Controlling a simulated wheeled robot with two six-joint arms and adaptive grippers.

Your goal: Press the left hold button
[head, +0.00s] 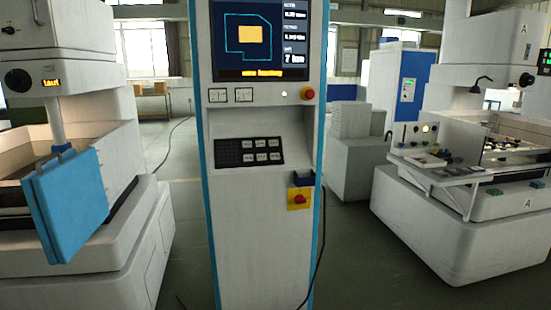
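I cannot tell for sure that the left one is the left hold button. The control cabinet (260,215) in the middle also has a dark keypad (248,152) and a red knob on a yellow base (307,93). Neither of my grippers is in view.
A machine (95,250) with a blue panel (68,205) stands at the left. A tray shelf (440,172) with small parts juts from the right-hand machine. A black cable (321,240) hangs beside the cabinet. Grey floor (350,260) is clear between cabinet and right-hand machine.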

